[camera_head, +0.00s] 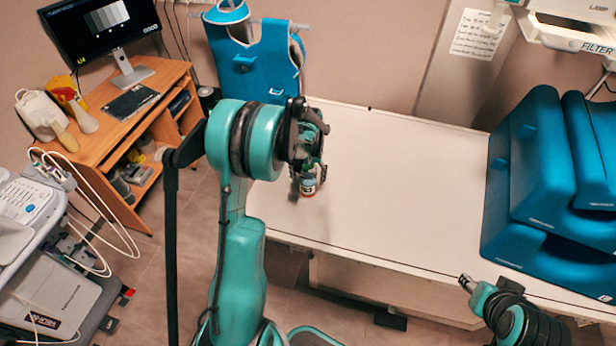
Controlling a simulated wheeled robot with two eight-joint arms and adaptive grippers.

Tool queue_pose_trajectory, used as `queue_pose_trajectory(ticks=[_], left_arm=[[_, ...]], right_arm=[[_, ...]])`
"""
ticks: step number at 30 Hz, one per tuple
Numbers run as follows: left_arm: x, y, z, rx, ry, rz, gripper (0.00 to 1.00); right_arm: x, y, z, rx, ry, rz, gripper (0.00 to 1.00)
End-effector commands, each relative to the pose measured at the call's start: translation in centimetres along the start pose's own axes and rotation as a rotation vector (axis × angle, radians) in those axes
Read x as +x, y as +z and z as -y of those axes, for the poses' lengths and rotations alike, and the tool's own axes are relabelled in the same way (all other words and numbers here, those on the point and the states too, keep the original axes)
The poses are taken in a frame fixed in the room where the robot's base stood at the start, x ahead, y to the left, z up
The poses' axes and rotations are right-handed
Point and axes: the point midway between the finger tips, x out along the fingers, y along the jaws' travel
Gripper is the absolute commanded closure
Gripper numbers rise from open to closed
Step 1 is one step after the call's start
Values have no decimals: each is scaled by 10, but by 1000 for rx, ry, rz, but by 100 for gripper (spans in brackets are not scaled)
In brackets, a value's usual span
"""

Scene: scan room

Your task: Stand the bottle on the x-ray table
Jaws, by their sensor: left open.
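The small bottle (308,187), with a blue, white and reddish surface, is upright at the left part of the white x-ray table (400,190). It appears to stand on the table top. My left gripper (308,177) points down right at the bottle, with its dark fingers open around or just beside it. The gripper hides the bottle's upper part, and I cannot tell whether a finger touches it. My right gripper (468,284) is low at the right, near the table's front edge and apart from the bottle. Its jaws are too small to read.
Blue cushions (545,160) fill the right end of the table. A blue apron (258,62) hangs behind its left end. A wooden desk (150,110) with a monitor (100,28) stands at the left, and a medical machine (40,260) below it. The table's middle is clear.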

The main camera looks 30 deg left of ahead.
Motion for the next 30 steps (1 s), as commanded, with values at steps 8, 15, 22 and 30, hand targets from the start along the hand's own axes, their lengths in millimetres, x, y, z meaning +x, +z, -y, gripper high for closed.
queue_pose_trajectory(ticks=[8,15,22,30], left_arm=[[-20,0,0,0,0,0,31],[-74,0,0,0,0,0,31],[-113,0,0,0,0,0,31],[-145,18,-11,33,5,-47,31]], right_arm=[[-6,-4,0,0,0,0,60],[-14,-10,0,0,0,0,60],[-18,-13,0,0,0,0,60],[-19,-14,0,0,0,0,60]])
